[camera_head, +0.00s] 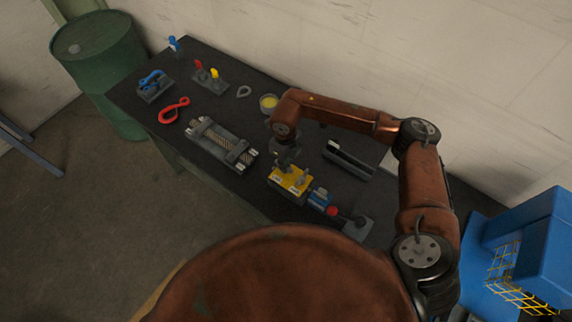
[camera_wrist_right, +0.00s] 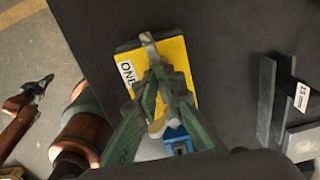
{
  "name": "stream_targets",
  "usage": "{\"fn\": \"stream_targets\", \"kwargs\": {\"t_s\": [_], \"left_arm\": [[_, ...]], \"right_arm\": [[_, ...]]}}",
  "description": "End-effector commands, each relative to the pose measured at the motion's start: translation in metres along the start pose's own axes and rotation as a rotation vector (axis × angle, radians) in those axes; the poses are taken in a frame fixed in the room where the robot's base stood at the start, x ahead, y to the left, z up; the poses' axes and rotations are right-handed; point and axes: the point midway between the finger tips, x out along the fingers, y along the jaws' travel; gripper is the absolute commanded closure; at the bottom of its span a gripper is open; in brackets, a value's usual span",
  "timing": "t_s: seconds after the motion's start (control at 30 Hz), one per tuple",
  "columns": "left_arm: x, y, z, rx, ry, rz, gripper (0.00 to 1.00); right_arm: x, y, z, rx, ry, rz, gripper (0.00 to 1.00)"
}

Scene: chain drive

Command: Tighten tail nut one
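A yellow block (camera_head: 289,181) stands near the front edge of the dark bench. In the right wrist view its yellow plate (camera_wrist_right: 123,50) carries a label reading "ONE". My right gripper (camera_head: 285,163) points down right over this block. In the right wrist view its green-grey fingers (camera_wrist_right: 160,78) converge closely above the plate. A small grey metal part (camera_wrist_right: 148,39) shows just past the fingertips. The tail nut itself is not clearly made out, and the fingers hide the spot between them. Whether they grip anything cannot be told. My left gripper is not seen in the head view.
A blue part (camera_head: 319,198) and a red knob (camera_head: 332,211) adjoin the yellow block. A dark channel-shaped holder (camera_head: 348,160) lies to its right, a chain fixture (camera_head: 221,143) to its left.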

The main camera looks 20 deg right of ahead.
Motion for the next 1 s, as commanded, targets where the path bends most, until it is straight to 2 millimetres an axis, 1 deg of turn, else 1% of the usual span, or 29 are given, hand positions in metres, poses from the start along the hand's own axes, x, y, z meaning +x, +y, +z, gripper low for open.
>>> {"fn": "stream_targets", "kwargs": {"t_s": [0.03,0.17,0.2,0.83,0.93,1.0], "left_arm": [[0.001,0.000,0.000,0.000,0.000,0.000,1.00],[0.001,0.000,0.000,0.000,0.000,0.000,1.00],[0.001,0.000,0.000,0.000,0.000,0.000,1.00],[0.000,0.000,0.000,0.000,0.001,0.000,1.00],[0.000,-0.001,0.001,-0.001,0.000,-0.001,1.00],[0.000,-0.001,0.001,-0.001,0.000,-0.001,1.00]], "right_arm": [[0.008,0.004,-0.002,-0.002,0.007,0.006,0.85],[0.008,0.003,-0.003,-0.001,0.007,0.005,0.76],[0.008,0.003,-0.003,-0.001,0.007,0.005,0.75],[0.004,-0.001,-0.002,0.001,0.005,-0.001,0.75],[0.000,-0.001,-0.002,0.001,0.004,-0.002,0.75],[-0.008,-0.001,-0.001,0.000,0.002,-0.002,0.75]]}}
